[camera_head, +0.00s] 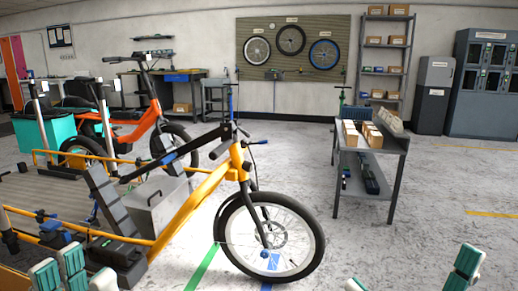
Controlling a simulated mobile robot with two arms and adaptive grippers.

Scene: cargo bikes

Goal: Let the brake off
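A yellow-orange cargo bike (205,188) stands in front of me, its black front wheel (312,247) to the right. Black handlebar parts (228,131) sit above the frame, with a thin lever (258,142) at the right. A small blue part (272,261) shows low at the front wheel. Another blue part (53,226) is at the left by the load bed. I cannot tell which part is the brake or how it is set. My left gripper (75,272) is open at the bottom left, its teal fingertips apart. My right gripper (412,276) is open at the bottom right, away from the bike.
A grey box (158,207) sits among the bike's frame parts. An orange cargo bike (130,128) with a teal box stands behind. A grey table (385,151) with small boxes is at the right. Floor is clear at the right front.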

